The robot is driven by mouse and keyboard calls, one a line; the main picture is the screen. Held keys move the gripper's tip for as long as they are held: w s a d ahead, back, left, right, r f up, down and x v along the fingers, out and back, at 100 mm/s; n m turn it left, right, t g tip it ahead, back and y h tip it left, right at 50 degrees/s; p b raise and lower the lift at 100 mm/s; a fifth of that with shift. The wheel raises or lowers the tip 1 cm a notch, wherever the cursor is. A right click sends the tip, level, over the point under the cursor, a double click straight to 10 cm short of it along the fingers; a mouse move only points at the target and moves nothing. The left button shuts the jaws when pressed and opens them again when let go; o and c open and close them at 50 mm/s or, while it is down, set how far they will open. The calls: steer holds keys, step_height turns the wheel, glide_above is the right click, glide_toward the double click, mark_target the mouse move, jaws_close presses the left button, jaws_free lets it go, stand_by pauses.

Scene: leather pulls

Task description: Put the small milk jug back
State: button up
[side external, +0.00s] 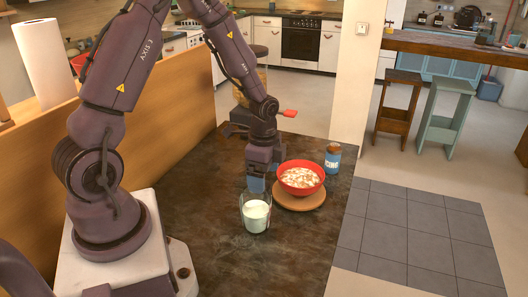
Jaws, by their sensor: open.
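A clear glass vessel of white milk (256,217) stands upright on the dark tabletop (220,265). It is the only thing here that looks like the small milk jug; I cannot make out a handle or spout. My gripper (264,174) points down just behind it, to the left of the red bowl. It is open and apart from the glass vessel. A small blue patch (256,185) shows below my gripper; I cannot tell what it is.
A red bowl (301,189) of food sits on a round wooden board (299,202). A blue-labelled jar (333,158) with a brown lid stands behind it, near the table's right edge. A wooden panel (185,128) borders the left side. The front tabletop is clear.

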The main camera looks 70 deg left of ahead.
steer(key=s+d+r+n+t+y, duration=0.1)
steer(key=s+d+r+n, duration=0.15)
steer(key=r, duration=0.75)
steer(key=s+d+r+n+t, duration=0.2)
steer(key=d+r, duration=0.2)
steer(key=r, duration=0.6)
steer(key=s+d+r+n+t, duration=0.2)
steer(key=s+d+r+n, duration=0.2)
steer(key=s, duration=0.4)
steer(key=shift+s+d+r+t+h, duration=0.15)
steer(key=shift+d+r+t+h, duration=0.15)
steer(key=shift+d+h, duration=0.1)
steer(key=shift+n, duration=0.25)
